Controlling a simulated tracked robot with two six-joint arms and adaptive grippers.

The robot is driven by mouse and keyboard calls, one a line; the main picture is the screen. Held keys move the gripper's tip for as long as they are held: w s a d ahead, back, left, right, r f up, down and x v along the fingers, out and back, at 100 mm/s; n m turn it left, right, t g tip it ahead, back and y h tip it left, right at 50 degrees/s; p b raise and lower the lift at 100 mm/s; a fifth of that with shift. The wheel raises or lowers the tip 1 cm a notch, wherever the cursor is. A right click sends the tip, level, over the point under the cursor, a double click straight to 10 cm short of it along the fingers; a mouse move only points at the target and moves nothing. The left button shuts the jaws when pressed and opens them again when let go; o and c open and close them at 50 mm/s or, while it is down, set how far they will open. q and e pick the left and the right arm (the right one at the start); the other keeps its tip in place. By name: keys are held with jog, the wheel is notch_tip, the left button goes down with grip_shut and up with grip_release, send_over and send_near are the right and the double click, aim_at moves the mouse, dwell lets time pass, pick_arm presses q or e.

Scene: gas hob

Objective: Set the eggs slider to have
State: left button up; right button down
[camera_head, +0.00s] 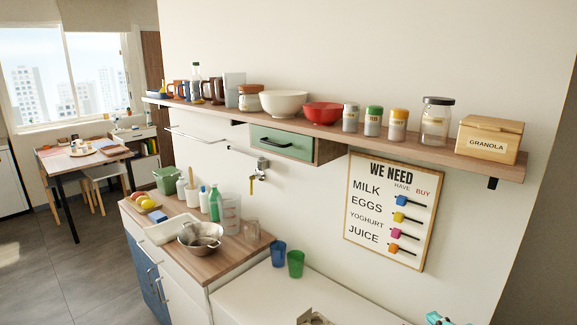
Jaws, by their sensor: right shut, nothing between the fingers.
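The white "WE NEED" board (378,228) hangs on the wall under the shelf. It has columns HAVE on the left and BUY on the right. The eggs slider (398,217) has a yellow knob on a dark track, toward the left end, under HAVE. Above it is the blue milk knob (401,201); below are the pink yoghurt knob (396,233) and the orange juice knob (393,248). My right gripper (438,319) seems to be the teal part at the bottom edge, mostly cut off, below and apart from the board. It is shut and empty. My left gripper is out of view.
The wooden shelf (340,137) with jars, bowls and a granola box (488,140) juts out above the board. Blue and green cups (295,264) stand on the white surface below. A tan object (314,317) shows at the bottom edge. The space before the board is clear.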

jog(key=s+a+f+n+g+y, duration=0.1)
jog(key=s+a+f+n+g, duration=0.2)
jog(key=f, duration=0.4)
jog(key=s+a+f+n+g, duration=0.1)
jog(key=s+a+f, duration=0.1)
jog(key=a+f, duration=0.4)
jog(key=s+a+f+n+g+y, duration=0.1)
jog(key=s+a+f+n+g, duration=0.15)
jog(key=f, duration=0.65)
jog(key=s+a+f+n+g, duration=0.3)
jog(key=s+a+f, duration=0.15)
jog(key=s, duration=0.35)
jog(key=s+a+f+n+g, duration=0.3)
jog(key=s+a+f, duration=0.1)
jog(key=s+f, duration=0.25)
notch_tip(320, 180, down, 10)
jog(key=s+b, duration=0.1)
jog(key=b, duration=0.9)
jog(key=shift+s+a+g+y, duration=0.15)
jog(key=shift+s+g+y, duration=0.15)
jog(key=shift+s+g, duration=0.1)
